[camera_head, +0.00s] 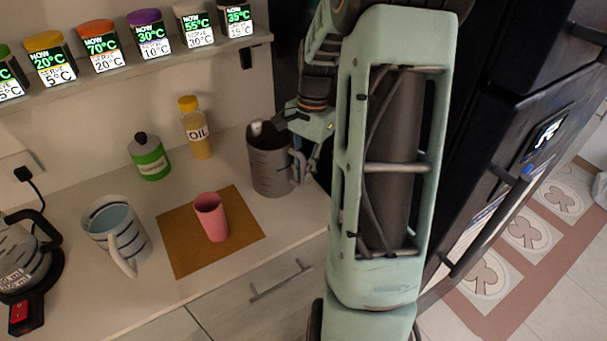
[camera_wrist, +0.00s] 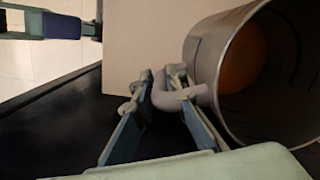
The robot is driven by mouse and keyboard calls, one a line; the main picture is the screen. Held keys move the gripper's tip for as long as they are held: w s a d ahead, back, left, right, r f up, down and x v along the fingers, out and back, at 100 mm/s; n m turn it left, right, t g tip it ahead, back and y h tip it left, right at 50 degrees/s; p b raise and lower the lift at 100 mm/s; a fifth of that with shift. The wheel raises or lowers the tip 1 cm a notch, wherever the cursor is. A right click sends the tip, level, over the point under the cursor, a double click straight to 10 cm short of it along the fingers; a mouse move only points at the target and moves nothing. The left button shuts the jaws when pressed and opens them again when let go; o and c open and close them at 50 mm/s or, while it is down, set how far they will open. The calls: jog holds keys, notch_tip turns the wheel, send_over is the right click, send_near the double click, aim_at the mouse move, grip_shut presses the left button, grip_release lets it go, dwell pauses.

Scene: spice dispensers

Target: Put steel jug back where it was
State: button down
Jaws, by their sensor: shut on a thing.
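The steel jug (camera_head: 268,168) is a grey, upright jug with dark marks on its side, at the right end of the counter by the wall. Its base appears to be on or very close to the counter; I cannot tell exactly which. My gripper (camera_head: 312,160) is at the jug's right side, shut on its handle. In the wrist view, my gripper's fingers (camera_wrist: 160,95) close around the handle, and the jug (camera_wrist: 210,85) shows its open mouth with an orange-brown patch inside. The fingertips are partly hidden behind the handle in the head view.
A pink cup (camera_head: 211,218) stands on a brown mat (camera_head: 180,250). An oil bottle (camera_head: 196,128), a green bottle (camera_head: 150,158), a striped mug (camera_head: 117,232) and a kettle (camera_head: 25,255) stand further left. A shelf (camera_head: 130,62) holds spice dispensers above. A dark fridge (camera_head: 500,110) is at right.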

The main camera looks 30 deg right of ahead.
jog(key=shift+r, duration=0.1)
jog(key=c, duration=1.9)
grip_release()
jog(key=shift+f, duration=0.2)
jog(key=shift+c, duration=0.2)
notch_tip(320, 180, up, 12)
jog(key=d, duration=0.1)
jog(key=shift+w+d+r+p, duration=0.15)
jog(key=shift+w+d+p, duration=0.05)
jog(key=shift+d+p, duration=0.1)
